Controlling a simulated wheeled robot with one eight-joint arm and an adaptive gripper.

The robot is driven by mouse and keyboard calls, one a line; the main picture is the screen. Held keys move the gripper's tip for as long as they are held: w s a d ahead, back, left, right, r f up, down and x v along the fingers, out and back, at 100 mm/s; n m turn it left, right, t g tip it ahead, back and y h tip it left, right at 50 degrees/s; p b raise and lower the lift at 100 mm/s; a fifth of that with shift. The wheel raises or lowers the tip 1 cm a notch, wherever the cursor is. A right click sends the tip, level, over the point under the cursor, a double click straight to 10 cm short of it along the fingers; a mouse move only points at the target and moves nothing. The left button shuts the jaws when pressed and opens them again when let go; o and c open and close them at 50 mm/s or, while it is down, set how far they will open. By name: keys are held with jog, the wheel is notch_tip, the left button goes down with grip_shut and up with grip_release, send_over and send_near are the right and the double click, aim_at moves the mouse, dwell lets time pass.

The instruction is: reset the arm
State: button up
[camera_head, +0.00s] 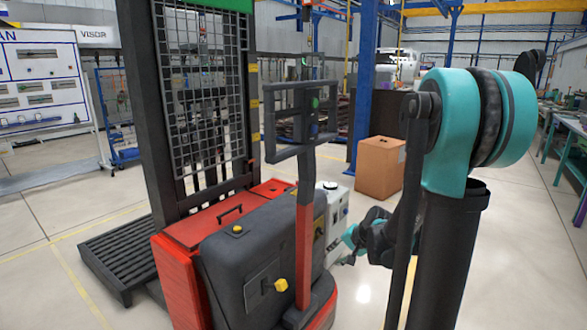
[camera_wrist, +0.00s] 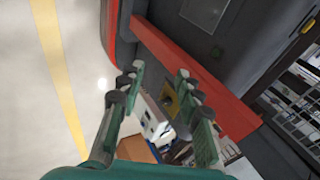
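My gripper (camera_wrist: 157,80) shows in the wrist view with its two green fingers spread apart, open and with nothing held between them. Behind the fingers, a red bar (camera_wrist: 200,75) runs diagonally beside a dark panel. My teal and black arm (camera_head: 458,130) stands upright on the right of the head view. Its lower end folds down behind the upright link, close to the red and black stacker (camera_head: 262,255). The fingers are not clear in the head view, and I cannot tell whether they touch the stacker.
The stacker's handle post (camera_head: 305,225) rises left of my arm. A cardboard box (camera_head: 380,168) stands behind, near a blue pillar (camera_head: 364,85). Green-legged workbenches (camera_head: 566,128) line the far right. Open floor (camera_head: 510,260) lies right of my arm.

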jog(key=s+d+f+n+g+h, duration=0.1)
jog(key=s+d+n+h, duration=0.1)
jog(key=s, duration=0.8)
jog(key=s+d+f+n+h, duration=0.1)
jog(key=s+n, duration=0.4)
jog(key=s, duration=0.5)
jog(key=shift+s+d+f+g+h, duration=0.25)
jog(key=shift+d+g+h, duration=0.15)
jog(key=shift+d+h, duration=0.35)
